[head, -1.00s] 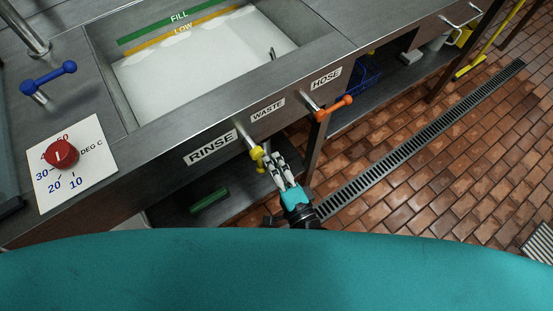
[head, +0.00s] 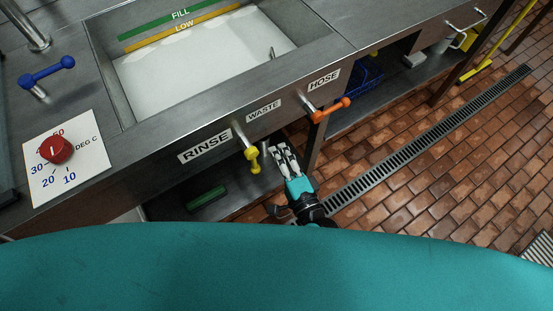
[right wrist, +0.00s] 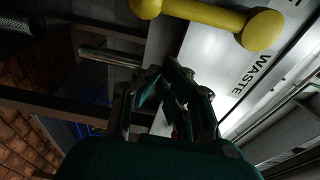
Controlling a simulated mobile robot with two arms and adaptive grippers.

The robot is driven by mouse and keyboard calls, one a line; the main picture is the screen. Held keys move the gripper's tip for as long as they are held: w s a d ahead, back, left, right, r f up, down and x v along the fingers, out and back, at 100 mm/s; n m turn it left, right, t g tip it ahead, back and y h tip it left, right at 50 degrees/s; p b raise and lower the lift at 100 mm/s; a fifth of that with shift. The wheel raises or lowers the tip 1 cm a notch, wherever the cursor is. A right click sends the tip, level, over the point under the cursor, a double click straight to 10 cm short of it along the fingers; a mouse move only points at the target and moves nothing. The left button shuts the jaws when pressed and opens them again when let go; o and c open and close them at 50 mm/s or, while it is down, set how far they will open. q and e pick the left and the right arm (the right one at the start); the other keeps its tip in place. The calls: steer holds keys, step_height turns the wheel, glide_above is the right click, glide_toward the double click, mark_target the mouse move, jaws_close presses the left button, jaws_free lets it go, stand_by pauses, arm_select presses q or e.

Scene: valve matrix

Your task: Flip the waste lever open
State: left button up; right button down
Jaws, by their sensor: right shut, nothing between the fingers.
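A yellow lever (head: 252,158) hangs from a metal stem on the sink's front panel, between the RINSE label and the WASTE label (head: 264,110). Its handle (right wrist: 215,18) also shows in the right wrist view, above and right of the fingers, near the WASTE label (right wrist: 252,75). I cannot tell from its angle whether it is open. My right gripper (head: 284,148) is just right of the yellow lever, below the WASTE label, shut and empty. A gap shows between its fingers and the handle in the right wrist view (right wrist: 172,88). My left gripper is not in view.
An orange lever (head: 332,110) sits right of the gripper, by the HOSE label (head: 324,81). The sink (head: 200,75) is above the panel. A lower shelf with a green object (head: 206,198) is below. A table leg (head: 315,145) stands close right of the gripper.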

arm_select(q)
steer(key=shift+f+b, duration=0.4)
arm_select(e)
steer(key=v, duration=1)
steer(key=shift+f, duration=0.1)
steer(key=s+d+f+n+g+h+p, duration=0.1)
steer(key=d+f+n+g+h+p, duration=0.25)
steer(key=f, duration=0.75)
steer(key=s+d+f+n+g+h, duration=0.1)
steer(key=s+d+f+n+g, duration=0.15)
steer(key=d+f+n, duration=0.65)
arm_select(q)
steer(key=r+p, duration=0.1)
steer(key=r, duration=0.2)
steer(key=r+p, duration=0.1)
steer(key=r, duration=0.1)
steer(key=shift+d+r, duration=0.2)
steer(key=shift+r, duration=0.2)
arm_select(e)
steer(key=s+d+f+n+g+h, duration=0.1)
steer(key=s+d+f+g, duration=0.3)
steer(key=s+f, duration=0.4)
steer(key=s+d+f+n+g+h, duration=0.2)
steer(key=s+d+f+g+h, duration=0.1)
steer(key=s+f, duration=0.6)
steer(key=s+d+g, duration=0.1)
steer(key=s, duration=0.2)
steer(key=shift+s+f+g, duration=0.2)
steer(key=shift+s+g, duration=0.1)
steer(key=shift+g, duration=0.1)
